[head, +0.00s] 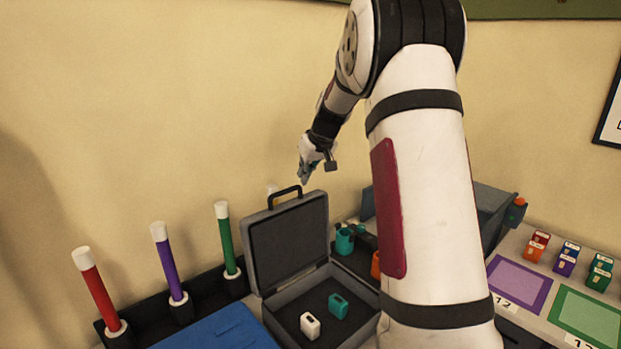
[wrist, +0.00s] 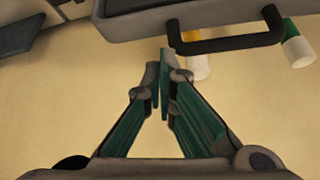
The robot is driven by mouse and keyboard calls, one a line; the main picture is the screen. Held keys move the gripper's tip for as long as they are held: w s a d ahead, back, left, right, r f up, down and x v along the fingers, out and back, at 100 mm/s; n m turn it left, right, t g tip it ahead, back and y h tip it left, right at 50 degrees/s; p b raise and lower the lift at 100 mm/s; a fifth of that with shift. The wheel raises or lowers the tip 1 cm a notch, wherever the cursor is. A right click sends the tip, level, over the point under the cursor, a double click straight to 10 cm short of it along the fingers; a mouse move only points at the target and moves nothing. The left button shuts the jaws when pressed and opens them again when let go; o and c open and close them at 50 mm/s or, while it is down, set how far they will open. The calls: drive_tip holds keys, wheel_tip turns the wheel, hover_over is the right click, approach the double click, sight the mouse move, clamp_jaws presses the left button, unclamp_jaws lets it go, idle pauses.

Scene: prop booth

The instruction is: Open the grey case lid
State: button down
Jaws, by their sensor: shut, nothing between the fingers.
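The grey case (head: 295,297) stands on the table with its lid (head: 288,240) raised, about upright and leaning back a little. The black handle (head: 285,196) is on the lid's top edge. A white block (head: 310,325) and a teal block (head: 338,306) are inside the case. My gripper (head: 305,176) is above and just behind the lid's top edge, apart from it. In the wrist view my gripper (wrist: 164,58) is shut and empty, with the handle (wrist: 228,44) beyond the fingertips to the right.
Red (head: 95,290), purple (head: 166,262) and green (head: 225,240) white-capped sticks stand left of the case. A blue mat (head: 225,330) lies front left. Purple (head: 518,283) and green (head: 588,318) pads and several small boxes are at right. The wall is close behind.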

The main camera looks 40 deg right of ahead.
drive_tip(key=shift+w+d+r, duration=0.2)
drive_tip(key=shift+d+r, duration=0.05)
drive_tip(key=shift+r, duration=0.25)
drive_tip(key=s+b+v, duration=0.1)
drive_tip(key=v, duration=0.8)
drive_tip(key=shift+a+f, duration=0.25)
drive_tip(key=shift+s, duration=0.1)
